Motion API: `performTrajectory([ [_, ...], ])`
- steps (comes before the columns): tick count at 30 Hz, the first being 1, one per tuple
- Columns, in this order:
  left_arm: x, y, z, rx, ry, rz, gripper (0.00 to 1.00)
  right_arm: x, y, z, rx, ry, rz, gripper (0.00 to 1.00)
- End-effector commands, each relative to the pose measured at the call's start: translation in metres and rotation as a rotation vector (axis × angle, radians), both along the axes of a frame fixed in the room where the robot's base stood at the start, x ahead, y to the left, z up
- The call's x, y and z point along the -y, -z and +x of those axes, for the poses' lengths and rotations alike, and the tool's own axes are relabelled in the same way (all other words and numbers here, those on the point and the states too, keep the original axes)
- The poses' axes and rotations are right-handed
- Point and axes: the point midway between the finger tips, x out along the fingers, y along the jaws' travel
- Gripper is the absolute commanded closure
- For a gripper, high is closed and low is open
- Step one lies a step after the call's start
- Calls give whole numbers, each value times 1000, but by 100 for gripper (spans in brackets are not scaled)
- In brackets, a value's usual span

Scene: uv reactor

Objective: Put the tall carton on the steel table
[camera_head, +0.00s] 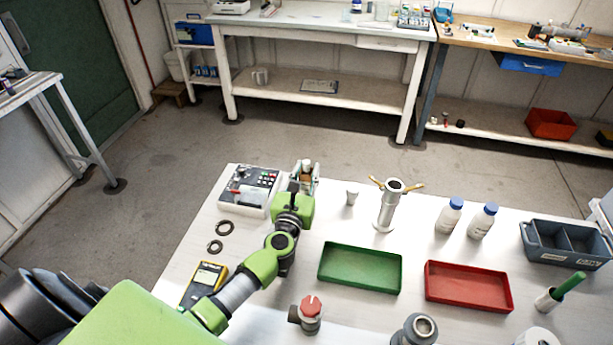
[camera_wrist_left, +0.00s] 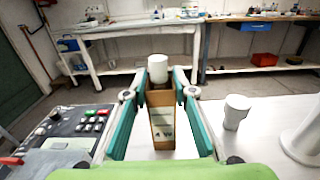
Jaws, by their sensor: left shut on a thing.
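The tall carton (camera_wrist_left: 162,125) is brown with a pale printed label. It is upright between the teal fingers of my left gripper (camera_wrist_left: 160,97), which is shut on it. In the head view my left gripper (camera_head: 304,178) is over the far left part of the pale table (camera_head: 335,222), right of the control box; the carton is mostly hidden there. I cannot tell whether its base touches the tabletop. A white cylinder (camera_wrist_left: 158,68) shows at the carton's top; whether it is on or behind it is unclear. My right gripper is not in view.
A control box (camera_head: 249,190) is close left of the gripper, a small grey cup (camera_head: 352,197) and a metal stand (camera_head: 388,207) to its right. Green (camera_head: 360,287) and red (camera_head: 468,307) trays lie nearer. A white workbench (camera_head: 320,30) stands across the floor.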

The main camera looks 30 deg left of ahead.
Motion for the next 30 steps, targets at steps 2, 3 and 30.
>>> performTrajectory([
  [2,0,2,0,2,0,1,100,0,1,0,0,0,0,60],
  [3,0,1,0,2,0,1,100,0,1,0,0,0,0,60],
  [30,4,3,-12,0,1,-3,59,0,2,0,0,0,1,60],
])
